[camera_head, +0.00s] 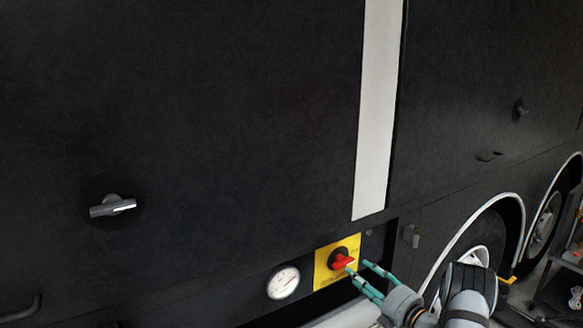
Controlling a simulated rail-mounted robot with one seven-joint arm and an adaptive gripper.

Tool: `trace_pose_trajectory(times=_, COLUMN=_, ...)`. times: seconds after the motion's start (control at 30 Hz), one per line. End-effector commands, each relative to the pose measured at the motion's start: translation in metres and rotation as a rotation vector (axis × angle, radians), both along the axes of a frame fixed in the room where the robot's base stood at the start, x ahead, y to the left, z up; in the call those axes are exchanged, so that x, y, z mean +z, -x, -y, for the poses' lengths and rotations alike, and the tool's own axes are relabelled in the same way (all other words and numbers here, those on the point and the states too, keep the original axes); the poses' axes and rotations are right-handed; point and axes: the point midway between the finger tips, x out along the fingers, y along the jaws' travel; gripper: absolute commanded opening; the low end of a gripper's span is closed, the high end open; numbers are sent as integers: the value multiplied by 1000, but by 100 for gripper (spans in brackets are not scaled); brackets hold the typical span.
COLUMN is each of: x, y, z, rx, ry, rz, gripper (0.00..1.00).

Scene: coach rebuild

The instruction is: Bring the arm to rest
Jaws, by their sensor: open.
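My gripper (368,278) shows at the lower right of the head view, with teal fingers spread apart and nothing seen between them. Its fingertips are close to a red rotary switch (343,261) on a yellow plate (322,274). One fingertip overlaps the lower right of the red handle in the picture; I cannot tell if they touch. My grey arm reaches in from the bottom right edge.
The dark coach side (220,120) fills most of the view, with a grey turn handle (113,206) at left and a white stripe (378,110). Wheels (545,222) and a cluttered rack (565,285) are at right.

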Motion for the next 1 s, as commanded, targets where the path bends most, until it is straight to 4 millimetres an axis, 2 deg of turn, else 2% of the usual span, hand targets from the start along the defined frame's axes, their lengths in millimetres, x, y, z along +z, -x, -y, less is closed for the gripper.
trace_pose_trajectory(times=0.03, x=0, y=-9, z=-8, rx=4, ry=1, rz=2, gripper=47)
trace_pose_trajectory(times=0.3, x=0, y=-56, z=-38, rx=4, ry=1, rz=1, gripper=47)
trace_pose_trajectory(times=0.6, x=-1, y=-55, z=-35, rx=1, ry=194, rz=121, gripper=47)
trace_pose_trajectory(times=1.0, x=0, y=-54, z=-35, rx=2, ry=221, rz=137, gripper=47)
